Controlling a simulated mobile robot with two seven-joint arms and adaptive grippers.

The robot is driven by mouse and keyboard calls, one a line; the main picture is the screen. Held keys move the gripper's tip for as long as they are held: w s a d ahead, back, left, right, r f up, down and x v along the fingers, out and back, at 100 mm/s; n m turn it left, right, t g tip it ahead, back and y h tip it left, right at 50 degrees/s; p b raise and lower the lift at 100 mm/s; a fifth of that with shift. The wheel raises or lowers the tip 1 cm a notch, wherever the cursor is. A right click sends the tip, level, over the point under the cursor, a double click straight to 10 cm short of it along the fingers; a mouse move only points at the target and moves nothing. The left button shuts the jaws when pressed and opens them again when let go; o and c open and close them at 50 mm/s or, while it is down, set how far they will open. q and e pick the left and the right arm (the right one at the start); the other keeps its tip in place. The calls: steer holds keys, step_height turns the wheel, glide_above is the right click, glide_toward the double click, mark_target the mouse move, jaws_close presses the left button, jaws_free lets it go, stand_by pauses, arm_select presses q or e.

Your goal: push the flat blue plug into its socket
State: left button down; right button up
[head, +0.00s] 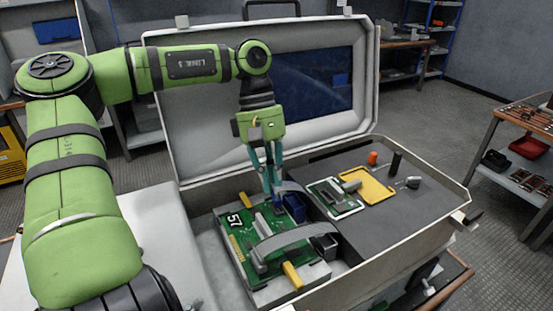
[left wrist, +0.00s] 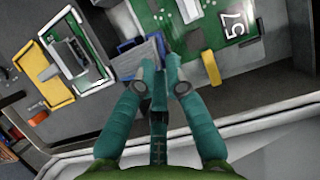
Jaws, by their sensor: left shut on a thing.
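My left gripper (head: 277,203) points down over the right part of the green circuit board (head: 233,232) marked 57, inside the open case. Its teal fingers, also in the left wrist view (left wrist: 163,68), are shut on a small dark blue piece, which looks like the flat blue plug (head: 279,209). The fingers mostly hide it. A grey ribbon (head: 291,187) arches beside the fingertips towards a dark blue box-shaped part (head: 296,207). The socket is not clear under the fingers; I cannot tell whether the plug is seated. My right gripper is not in view.
A second grey ribbon (head: 285,240) crosses the board to a black box (head: 325,244). Yellow clips (head: 292,274) hold the board edges. A small green board (head: 334,197) and a yellow plate (head: 372,187) lie to the right. The raised lid (head: 168,115) stands behind.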

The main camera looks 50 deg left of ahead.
arm_select(q)
steer(key=shift+f, duration=0.1)
stand_by(0.6)
steer(key=shift+g+p, duration=0.4)
steer(key=shift+p, duration=0.15)
steer(key=shift+f+n, duration=0.1)
steer(key=shift+n, duration=0.2)
steer(key=shift+w+n, duration=0.1)
steer(key=shift+n, duration=0.2)
steer(key=shift+w+n+t+b, duration=0.1)
steer(key=shift+n+t+b, duration=0.35)
steer(key=shift+n, duration=0.55)
steer(key=shift+s+a, duration=0.1)
steer(key=shift+s, duration=0.2)
steer(key=shift+f+b, duration=0.4)
steer(key=shift+f, duration=0.15)
